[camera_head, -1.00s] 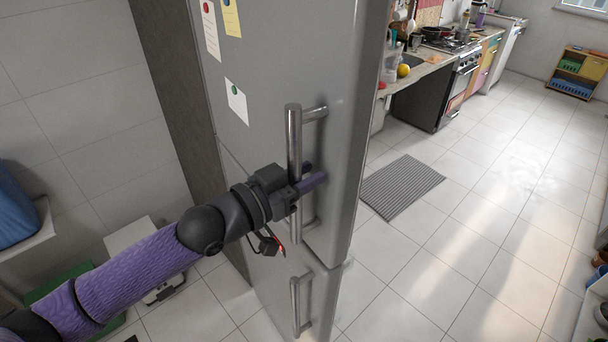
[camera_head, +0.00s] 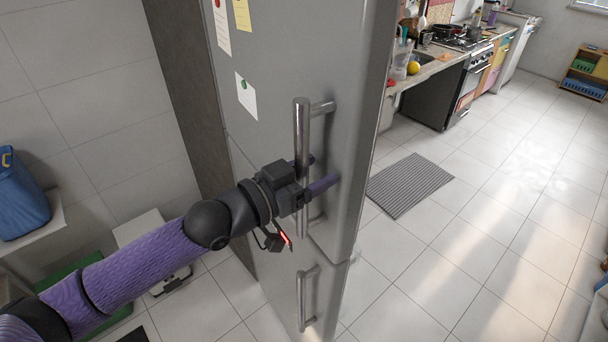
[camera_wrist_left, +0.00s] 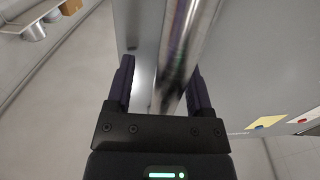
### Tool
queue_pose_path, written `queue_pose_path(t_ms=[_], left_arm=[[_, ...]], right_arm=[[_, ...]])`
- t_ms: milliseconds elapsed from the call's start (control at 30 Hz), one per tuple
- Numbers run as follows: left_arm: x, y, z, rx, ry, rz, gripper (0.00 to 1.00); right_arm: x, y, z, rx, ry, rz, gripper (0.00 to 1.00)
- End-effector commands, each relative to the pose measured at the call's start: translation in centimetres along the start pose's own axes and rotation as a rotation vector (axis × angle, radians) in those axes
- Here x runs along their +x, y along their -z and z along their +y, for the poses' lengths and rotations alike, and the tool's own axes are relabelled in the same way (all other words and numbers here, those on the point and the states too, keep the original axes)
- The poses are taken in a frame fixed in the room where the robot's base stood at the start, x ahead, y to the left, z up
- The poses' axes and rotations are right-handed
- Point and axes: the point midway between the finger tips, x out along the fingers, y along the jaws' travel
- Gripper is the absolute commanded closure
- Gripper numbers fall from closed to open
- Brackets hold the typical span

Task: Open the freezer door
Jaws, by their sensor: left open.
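The grey fridge-freezer stands in the middle of the head view. Its upper door (camera_head: 275,75) has a vertical metal bar handle (camera_head: 301,125), and its lower door (camera_head: 275,275) has a similar handle (camera_head: 301,300). Both doors look shut. My left gripper (camera_head: 318,172) is open at the lower part of the upper handle, one finger on each side of the bar. In the left wrist view the bar (camera_wrist_left: 182,50) runs between the open fingers (camera_wrist_left: 160,82), nearer the right finger. My right gripper is not in view.
Notes (camera_head: 247,95) hang on the upper door. A grey mat (camera_head: 409,186) lies on the tiled floor right of the fridge. A counter and stove (camera_head: 466,78) stand farther back. A shelf with a blue bag (camera_head: 20,200) is at left. The floor at right is largely clear.

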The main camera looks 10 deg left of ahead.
Motion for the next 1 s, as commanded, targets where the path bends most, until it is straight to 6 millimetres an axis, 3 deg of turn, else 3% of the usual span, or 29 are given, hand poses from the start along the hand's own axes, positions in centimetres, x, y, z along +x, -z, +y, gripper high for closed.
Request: queue_pose_path(t_ms=[400, 500, 1000], left_arm=[[-8.0, -0.5, 0.0, -0.001, 0.0, -0.008, 0.33], [-9.1, -0.3, 0.0, -0.002, 0.0, -0.005, 0.33], [-9.6, -0.1, 0.0, -0.001, -0.001, -0.002, 0.33]], right_arm=[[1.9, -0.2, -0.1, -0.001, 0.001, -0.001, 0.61], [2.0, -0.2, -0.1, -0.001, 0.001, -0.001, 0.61], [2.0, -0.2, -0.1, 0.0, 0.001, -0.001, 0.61]])
